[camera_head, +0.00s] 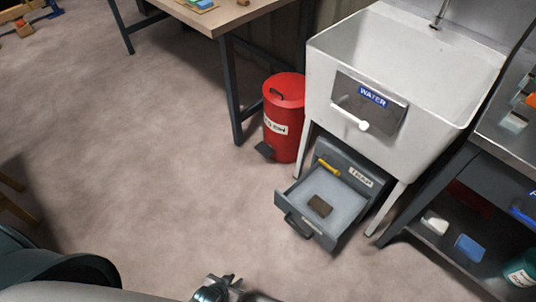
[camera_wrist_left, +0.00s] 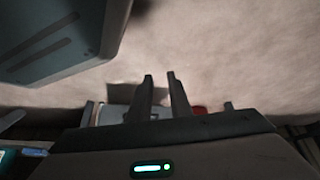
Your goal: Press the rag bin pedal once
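The rag bin (camera_head: 284,118) is a red cylinder with a white label and a closed lid with a dark handle. It stands on the floor between the workbench leg and the sink. Its dark pedal (camera_head: 265,150) sticks out low at the front left. My left gripper (camera_head: 226,284) is at the bottom edge of the head view, well short of the bin and pedal. In the left wrist view its two fingers (camera_wrist_left: 160,76) stand a little apart with nothing between them. A small red patch shows behind the fingers there; I cannot tell what it is. My right gripper is out of view.
Right of the bin, an open grey drawer (camera_head: 283,208) marked TRAP juts out under the white sink (camera_head: 333,68). A wooden-topped workbench (camera_head: 232,14) stands behind, its dark leg (camera_head: 232,95) beside the bin. The floor (camera_head: 150,140) left of the bin is clear.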

